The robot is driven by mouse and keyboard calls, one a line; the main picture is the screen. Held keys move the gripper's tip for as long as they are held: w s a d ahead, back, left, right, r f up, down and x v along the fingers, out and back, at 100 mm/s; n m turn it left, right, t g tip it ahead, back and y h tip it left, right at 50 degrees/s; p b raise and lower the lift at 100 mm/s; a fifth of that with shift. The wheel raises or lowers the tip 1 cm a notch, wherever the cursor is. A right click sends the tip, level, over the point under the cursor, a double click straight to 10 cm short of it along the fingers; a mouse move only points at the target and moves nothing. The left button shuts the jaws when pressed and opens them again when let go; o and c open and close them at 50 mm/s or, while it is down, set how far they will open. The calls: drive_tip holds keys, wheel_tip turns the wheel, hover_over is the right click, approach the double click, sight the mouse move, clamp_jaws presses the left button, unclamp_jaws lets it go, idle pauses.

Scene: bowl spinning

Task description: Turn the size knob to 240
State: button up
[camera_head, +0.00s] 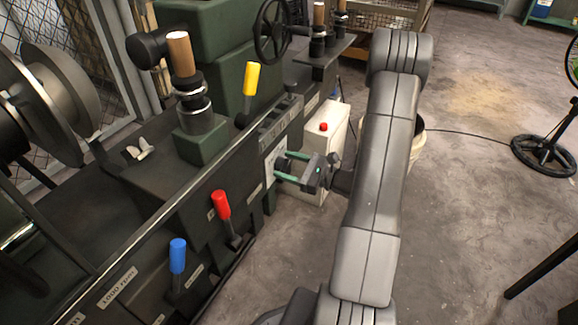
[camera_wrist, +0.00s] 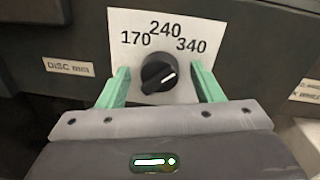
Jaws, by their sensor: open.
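The black round size knob (camera_wrist: 158,72) sits on a white plate (camera_wrist: 125,18) marked 170, 240 and 340. Its white pointer line slants right and slightly up, on the 340 side and away from 240. My gripper (camera_wrist: 160,80) is open, with one green finger left of the knob and one right of it, with visible gaps to both. In the head view my gripper (camera_head: 281,169) reaches left to the plate (camera_head: 271,162) on the machine's side. The knob is hard to make out there, and finger contact with the plate cannot be told.
The dark green machine carries a yellow lever (camera_head: 252,79), a red lever (camera_head: 221,205) and a blue lever (camera_head: 177,256). A pale box with a red button (camera_head: 323,127) stands just behind my gripper. Floor (camera_head: 465,215) to the right is mostly clear.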

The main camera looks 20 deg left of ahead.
drive_tip(key=c, duration=1)
drive_tip(key=shift+o, duration=0.2)
drive_tip(key=shift+n+b, duration=0.4)
drive_tip(key=shift+b, duration=0.05)
drive_tip(key=n+b, duration=0.3)
drive_tip(key=b, duration=0.1)
drive_tip(key=n+b, duration=0.4)
drive_tip(key=shift+s+f+h, duration=0.1)
drive_tip(key=shift+s+h, duration=0.1)
drive_tip(key=shift+h, duration=0.1)
drive_tip(key=shift+n+b, duration=0.3)
drive_tip(key=shift+n, duration=0.2)
drive_tip(key=o, duration=1)
drive_tip(key=shift+c, duration=0.2)
